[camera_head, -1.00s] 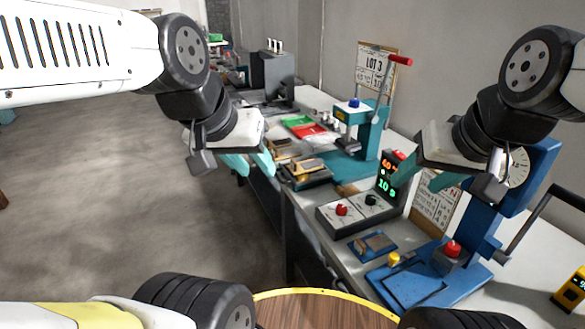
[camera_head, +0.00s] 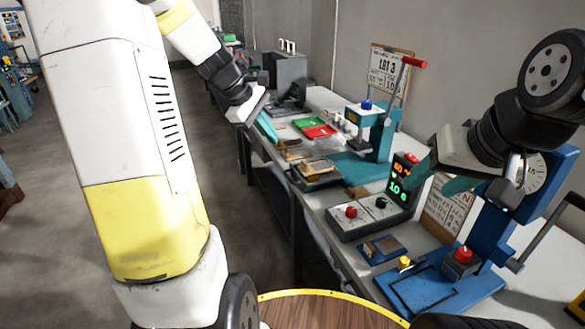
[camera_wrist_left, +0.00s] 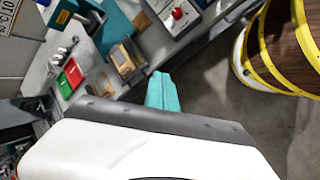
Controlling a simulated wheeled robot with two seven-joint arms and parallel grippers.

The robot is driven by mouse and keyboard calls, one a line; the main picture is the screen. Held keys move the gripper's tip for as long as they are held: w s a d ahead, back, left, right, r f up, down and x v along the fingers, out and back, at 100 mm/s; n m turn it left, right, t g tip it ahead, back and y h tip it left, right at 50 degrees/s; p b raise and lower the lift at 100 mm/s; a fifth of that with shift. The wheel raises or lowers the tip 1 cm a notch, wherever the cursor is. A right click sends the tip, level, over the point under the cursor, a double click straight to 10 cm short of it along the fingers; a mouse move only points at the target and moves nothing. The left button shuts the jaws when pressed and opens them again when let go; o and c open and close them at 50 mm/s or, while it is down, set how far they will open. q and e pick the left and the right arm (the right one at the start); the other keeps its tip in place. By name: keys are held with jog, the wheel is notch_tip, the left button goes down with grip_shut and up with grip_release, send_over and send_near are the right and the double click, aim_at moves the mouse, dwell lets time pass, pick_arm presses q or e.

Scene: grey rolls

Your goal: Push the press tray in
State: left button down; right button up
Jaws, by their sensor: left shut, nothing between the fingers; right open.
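The teal press (camera_head: 378,135) with a red-tipped lever stands on the bench against the wall. A dark tray (camera_head: 318,180) with a tan block on it sits in front of its teal base, at the bench's front side. The tray also shows in the left wrist view (camera_wrist_left: 122,66), up and left of my fingers. My left gripper (camera_head: 267,128) is shut and empty by the bench's front edge, apart from the tray; its teal fingers show in the left wrist view (camera_wrist_left: 162,92). My right gripper (camera_head: 438,178) is open and empty, above the bench near the blue press.
A control box (camera_head: 365,215) with red and black knobs stands nearer me, beside a lit display (camera_head: 400,182). A blue press (camera_head: 490,230) stands at the right. Green and red bins (camera_head: 318,130) lie behind the tray. The floor left of the bench is clear.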

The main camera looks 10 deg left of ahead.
aim_at(326, 168)
pick_arm(q)
jog(key=w+a+f+n+h, duration=0.1)
jog(key=w+a+f+n, duration=0.45)
jog(key=f, duration=0.35)
jog(key=w+a+f+n, duration=0.5)
jog(key=w+f, duration=0.2)
jog(key=f, duration=0.1)
jog(key=w+d+r+x, duration=0.1)
jog(key=d+x, duration=0.1)
jog(key=x, duration=1.1)
jog(key=shift+d+r, duration=0.15)
jog(key=shift+r, duration=0.2)
jog(key=shift+w, duration=0.15)
jog(key=w+d, duration=0.3)
jog(key=d, duration=0.2)
jog(key=w+d, duration=0.3)
jog(key=d, duration=0.2)
jog(key=w+d, duration=0.3)
jog(key=d, duration=0.2)
jog(key=shift+w, duration=0.35)
jog(key=shift+a, duration=0.1)
